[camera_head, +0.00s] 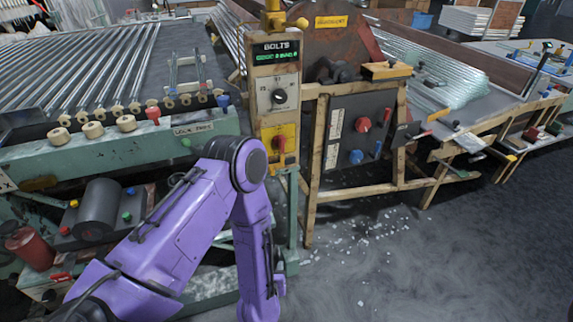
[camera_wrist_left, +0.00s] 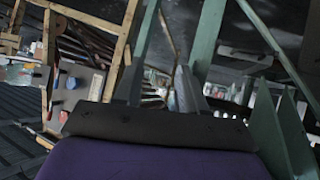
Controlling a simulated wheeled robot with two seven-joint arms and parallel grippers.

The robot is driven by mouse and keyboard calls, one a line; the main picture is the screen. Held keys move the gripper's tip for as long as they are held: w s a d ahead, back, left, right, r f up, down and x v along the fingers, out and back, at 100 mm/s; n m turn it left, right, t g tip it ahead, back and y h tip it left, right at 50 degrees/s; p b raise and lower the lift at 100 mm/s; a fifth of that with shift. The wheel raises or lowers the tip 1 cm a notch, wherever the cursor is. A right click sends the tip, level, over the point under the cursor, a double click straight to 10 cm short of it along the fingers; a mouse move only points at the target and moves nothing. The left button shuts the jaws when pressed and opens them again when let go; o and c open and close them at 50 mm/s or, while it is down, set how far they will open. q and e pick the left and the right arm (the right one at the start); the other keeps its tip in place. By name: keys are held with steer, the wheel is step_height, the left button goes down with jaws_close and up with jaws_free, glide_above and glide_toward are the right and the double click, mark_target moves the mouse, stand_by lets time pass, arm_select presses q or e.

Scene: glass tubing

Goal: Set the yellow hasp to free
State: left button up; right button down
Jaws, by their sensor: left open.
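My purple left arm comes in from the left in the head view and bends down in front of the post; its gripper is out of sight there. In the left wrist view my left gripper (camera_wrist_left: 158,70) shows two dark fingers, apart, with nothing clearly held between them. On the post under the "BOLTS" display (camera_head: 275,53) is a yellow plate (camera_head: 288,130) with a red handle (camera_head: 280,144). A yellow knob (camera_head: 302,23) sticks out near the post's top. I cannot tell which yellow part is the hasp. My right gripper is not in view.
A dark panel (camera_head: 345,140) with red and blue knobs stands in a wooden frame (camera_head: 308,210) right of the post. A roller bench (camera_head: 140,150) is at left. Glass bits (camera_head: 365,240) lie on the floor (camera_head: 440,270), which is otherwise open at right.

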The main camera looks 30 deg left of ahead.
arm_select(q)
steer(key=w+r+n+t+y, duration=0.2)
steer(key=w+r+t+y, duration=0.1)
steer(key=w+r, duration=0.6)
steer(key=n+y, duration=0.1)
steer(key=y, duration=0.5)
glide_toward(273, 173)
steer(key=shift+n+g, duration=0.3)
steer(key=shift+g, duration=0.2)
steer(key=x, duration=0.5)
steer(key=p+x, duration=0.1)
steer(key=x, duration=0.2)
steer(key=shift+w+a+r, duration=0.1)
steer(key=shift+w+r, duration=0.15)
steer(key=shift+w, duration=0.05)
steer(key=shift+w+a, duration=0.4)
jaws_close()
